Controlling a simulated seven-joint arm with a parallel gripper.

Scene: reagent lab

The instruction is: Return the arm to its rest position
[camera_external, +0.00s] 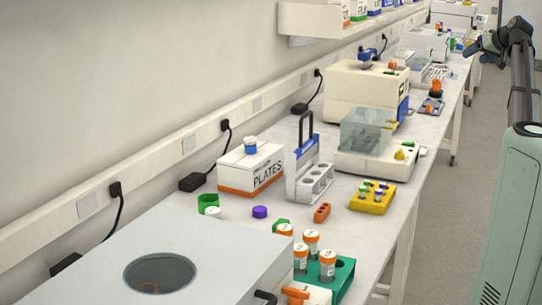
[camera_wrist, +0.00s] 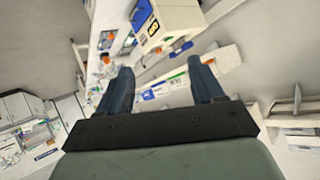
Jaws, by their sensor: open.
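My gripper (camera_external: 476,46) is at the top right of the external view, at the end of my dark arm, by the far right edge of the bench (camera_external: 432,128). In the wrist view my gripper (camera_wrist: 160,82) shows two dark blue fingers spread wide apart with nothing between them. The wrist view is tilted, with benches and lab equipment some distance beyond the fingers. The gripper touches no object that I can make out.
A green rack (camera_external: 343,277) with orange-capped bottles, a yellow tube rack (camera_external: 371,199), a plates box (camera_external: 251,169), a grey pipette stand (camera_external: 308,180) and a balance (camera_external: 380,160) stand along the bench. The floor (camera_external: 455,200) right of the bench is clear.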

